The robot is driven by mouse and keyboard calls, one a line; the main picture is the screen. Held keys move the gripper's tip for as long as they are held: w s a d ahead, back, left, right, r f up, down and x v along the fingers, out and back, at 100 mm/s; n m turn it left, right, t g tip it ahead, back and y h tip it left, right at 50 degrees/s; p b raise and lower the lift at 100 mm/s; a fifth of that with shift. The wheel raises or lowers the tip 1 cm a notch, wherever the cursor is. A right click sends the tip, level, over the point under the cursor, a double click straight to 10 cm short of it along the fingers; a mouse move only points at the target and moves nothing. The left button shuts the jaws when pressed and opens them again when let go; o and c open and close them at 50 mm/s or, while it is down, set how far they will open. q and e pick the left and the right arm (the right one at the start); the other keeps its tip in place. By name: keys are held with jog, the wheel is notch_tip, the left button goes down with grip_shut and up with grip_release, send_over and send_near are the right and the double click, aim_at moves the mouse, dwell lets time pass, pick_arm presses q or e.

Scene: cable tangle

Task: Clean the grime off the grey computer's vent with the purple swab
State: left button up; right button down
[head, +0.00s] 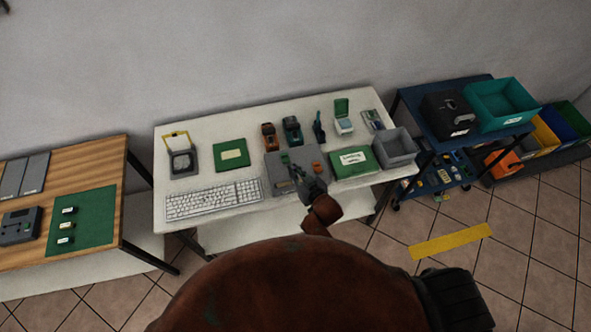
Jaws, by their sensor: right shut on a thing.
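The grey computer (275,171) is a flat grey box on the white table, between the keyboard and a green labelled box. Small green and orange parts show on its top. My right gripper (298,176) is over the computer's front right part and hides some of it. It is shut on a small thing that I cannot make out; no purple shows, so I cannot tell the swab. Whether it touches the computer is unclear. The vent and its grime are too small or hidden to see. My left gripper is not in view.
A white keyboard (213,198) lies left of the computer. The green labelled box (354,170) and a grey bin (396,147) stand to the right. Orange and dark green devices (269,136) stand behind. A blue cart (424,130) is at right, a wooden table (92,165) at left.

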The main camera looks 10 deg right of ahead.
jog(key=shift+a, duration=0.65)
jog(key=shift+a, duration=0.1)
jog(key=shift+a, duration=0.6)
dwell(0.3)
jog(key=shift+a+p, duration=0.3)
jog(key=shift+a, duration=0.4)
jog(key=shift+a, duration=0.1)
jog(key=shift+a+f, duration=0.1)
jog(key=shift+a, duration=0.5)
